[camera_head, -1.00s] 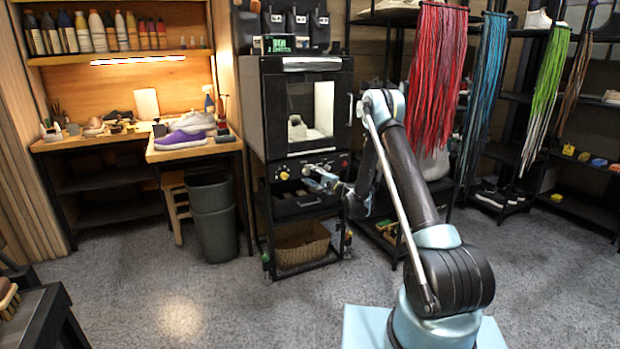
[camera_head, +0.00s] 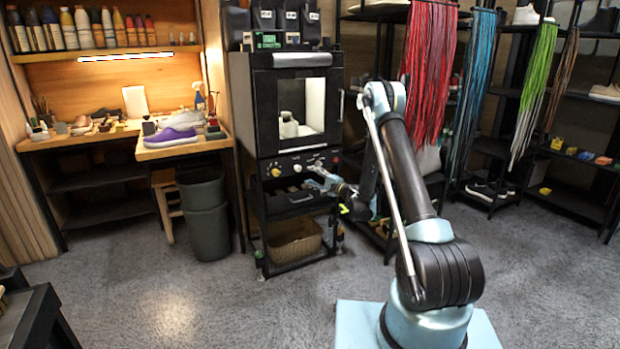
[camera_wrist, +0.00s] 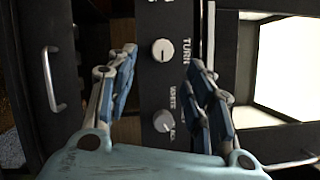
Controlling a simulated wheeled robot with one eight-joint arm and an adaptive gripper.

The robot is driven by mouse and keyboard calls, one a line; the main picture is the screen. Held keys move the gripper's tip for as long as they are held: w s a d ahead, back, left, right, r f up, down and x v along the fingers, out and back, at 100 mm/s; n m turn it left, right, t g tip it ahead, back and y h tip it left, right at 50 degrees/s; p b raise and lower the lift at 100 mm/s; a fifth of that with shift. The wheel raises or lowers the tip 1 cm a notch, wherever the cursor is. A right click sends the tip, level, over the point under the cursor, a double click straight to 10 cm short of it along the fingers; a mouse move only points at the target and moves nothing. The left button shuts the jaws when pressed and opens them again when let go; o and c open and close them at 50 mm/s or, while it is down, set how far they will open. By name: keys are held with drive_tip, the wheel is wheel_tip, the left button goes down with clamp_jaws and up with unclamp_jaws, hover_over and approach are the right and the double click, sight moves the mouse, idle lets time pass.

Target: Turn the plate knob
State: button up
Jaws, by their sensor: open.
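The black cabinet's control panel (camera_head: 286,168) carries a row of knobs below its glass door. In the wrist view a round white knob (camera_wrist: 162,50) with a dark mark sits beside the lettering "TURN"; the rest of its label is cut off or hidden. A greyer knob (camera_wrist: 163,121) sits further down the picture, with partly covered lettering. My gripper (camera_head: 314,177) is in front of the panel. In the wrist view my gripper (camera_wrist: 164,64) is open and empty, with the white knob between its fingertips in the picture. I cannot tell whether they touch it.
The cabinet's lit window (camera_head: 302,112) shows a pale shoe inside. A silver handle (camera_wrist: 54,78) lies left in the wrist view. A wicker basket (camera_head: 295,241) sits below, and a dark bin (camera_head: 204,212) stands left. Hanging laces (camera_head: 429,70) are to the right.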

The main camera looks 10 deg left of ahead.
drive_tip(key=n+h, duration=0.7)
drive_tip(key=n, duration=0.7)
approach(299, 168)
drive_tip(key=x, duration=0.9)
drive_tip(key=shift+w+f, duration=0.15)
drive_tip(key=c, duration=1)
